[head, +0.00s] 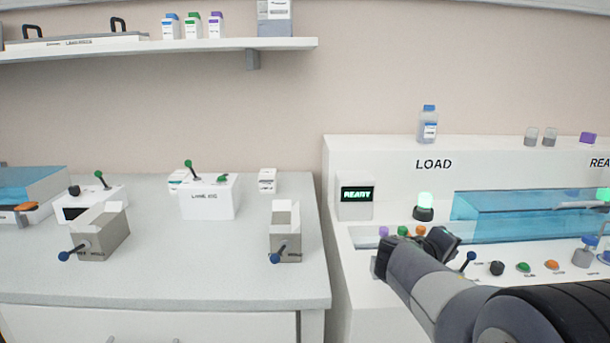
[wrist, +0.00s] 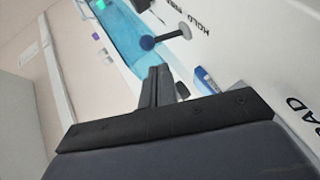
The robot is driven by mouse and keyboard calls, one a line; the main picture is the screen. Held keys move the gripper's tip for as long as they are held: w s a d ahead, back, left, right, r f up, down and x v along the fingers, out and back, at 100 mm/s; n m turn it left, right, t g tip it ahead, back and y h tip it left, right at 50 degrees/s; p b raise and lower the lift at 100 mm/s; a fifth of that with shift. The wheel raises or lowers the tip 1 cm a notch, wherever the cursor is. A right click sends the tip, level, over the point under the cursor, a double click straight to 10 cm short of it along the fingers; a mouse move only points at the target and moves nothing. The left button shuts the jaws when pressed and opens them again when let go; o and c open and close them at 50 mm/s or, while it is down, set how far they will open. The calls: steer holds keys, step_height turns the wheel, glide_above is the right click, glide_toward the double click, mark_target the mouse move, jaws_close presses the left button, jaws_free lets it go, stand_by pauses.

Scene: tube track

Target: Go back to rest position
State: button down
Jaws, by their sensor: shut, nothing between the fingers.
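My gripper (wrist: 157,88) is shut with nothing between its fingers in the wrist view. In the head view my arm reaches in from the lower right, and its end is in front of the white machine (head: 345,152) marked LOAD. The machine's small screen (head: 357,194) reads READY, and a green lamp (head: 424,203) is lit beside it.
Green (head: 523,267) and orange (head: 552,265) buttons and a black knob (head: 497,268) sit on the machine's front. A bottle (head: 428,127) stands on its top. The left counter (head: 160,285) holds grey boxes with blue-knobbed levers (head: 286,240) and a white box (head: 210,197). A shelf (head: 150,50) is above.

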steer(key=shift+w+a+f+t+h+b, duration=0.2)
steer(key=shift+a+f+t+h+b, duration=0.25)
steer(key=shift+b, duration=0.5)
steer(key=shift+a+n+h+b, duration=0.25)
steer(key=shift+n+h+b, duration=0.05)
steer(key=shift+n+h, duration=0.1)
steer(key=shift+r, duration=0.15)
